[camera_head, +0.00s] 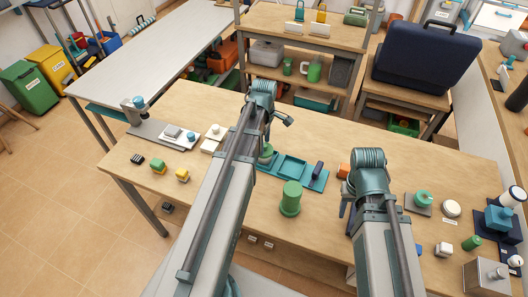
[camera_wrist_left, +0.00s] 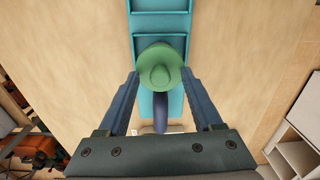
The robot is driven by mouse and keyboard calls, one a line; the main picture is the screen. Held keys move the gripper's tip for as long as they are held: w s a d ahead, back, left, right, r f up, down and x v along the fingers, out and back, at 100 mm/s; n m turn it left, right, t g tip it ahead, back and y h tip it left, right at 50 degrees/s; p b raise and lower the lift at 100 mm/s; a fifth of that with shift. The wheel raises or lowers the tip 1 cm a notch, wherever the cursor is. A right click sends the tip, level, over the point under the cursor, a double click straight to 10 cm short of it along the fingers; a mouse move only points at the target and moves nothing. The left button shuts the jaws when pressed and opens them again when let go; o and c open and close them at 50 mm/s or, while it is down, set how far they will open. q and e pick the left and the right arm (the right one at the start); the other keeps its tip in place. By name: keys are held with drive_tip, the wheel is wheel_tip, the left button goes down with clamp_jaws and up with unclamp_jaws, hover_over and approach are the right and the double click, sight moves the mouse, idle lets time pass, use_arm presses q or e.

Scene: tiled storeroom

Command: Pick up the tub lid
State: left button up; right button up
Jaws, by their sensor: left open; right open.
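The tub lid (camera_wrist_left: 160,72) is a round green disc with a raised knob. It lies on the teal compartment tray (camera_wrist_left: 160,22) in the left wrist view. My left gripper (camera_wrist_left: 161,76) is open above the lid, with a finger on each side; I cannot tell whether they touch it. In the head view the lid (camera_head: 266,152) is partly hidden behind my left gripper (camera_head: 268,132). A green tub (camera_head: 291,199) stands on the table in front of the tray. My right gripper (camera_head: 350,208) is open, pointing down over the table to the right of the tub.
A dark blue cylindrical thing (camera_head: 317,170) lies at the tray's right end, with an orange block (camera_head: 343,170) beyond it. Small blocks (camera_head: 158,166) sit at the table's left. Several items, including a green knobbed lid-like piece (camera_head: 423,198), crowd the right end.

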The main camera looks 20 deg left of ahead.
use_arm(q)
drive_tip(key=shift+r, duration=0.1)
clamp_jaws()
drive_tip(key=shift+r, duration=0.1)
use_arm(e)
drive_tip(key=shift+r, duration=0.15)
